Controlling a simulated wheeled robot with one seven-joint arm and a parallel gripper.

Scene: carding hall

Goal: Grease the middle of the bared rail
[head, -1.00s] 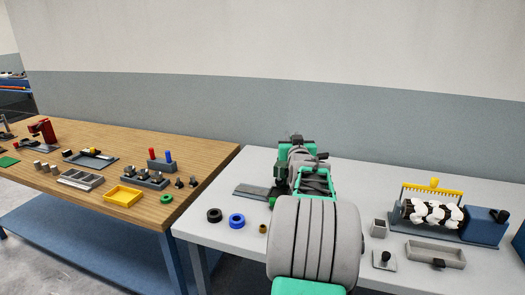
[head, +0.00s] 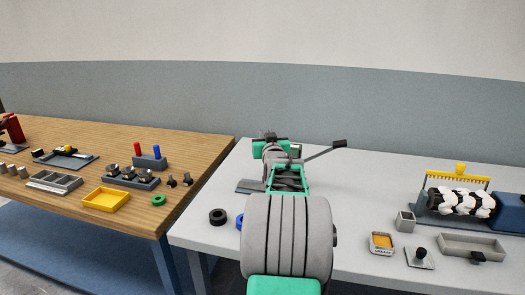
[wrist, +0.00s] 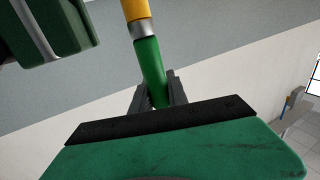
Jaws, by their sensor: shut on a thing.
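In the wrist view my gripper (wrist: 158,98) is shut on a green handle (wrist: 149,70). A metal collar and a yellow section continue up out of the frame, so its working end is hidden there. In the head view my arm covers the gripper and most of what is in front of it. A thin rod with a dark block end (head: 339,143) sticks out right of my arm; I cannot tell whether it belongs to the held tool. A small square tin with orange contents (head: 381,242) stands on the white table. A flat grey strip (head: 250,186) lies left of my arm; I cannot tell whether it is the rail.
On the white table (head: 350,200) are a black ring (head: 217,217), a grey cup (head: 405,222), a knobbed plate (head: 420,258), a grey tray (head: 473,246) and a yellow-combed roller unit (head: 458,200). The wooden bench (head: 205,165) holds a yellow tray (head: 106,200) and several parts.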

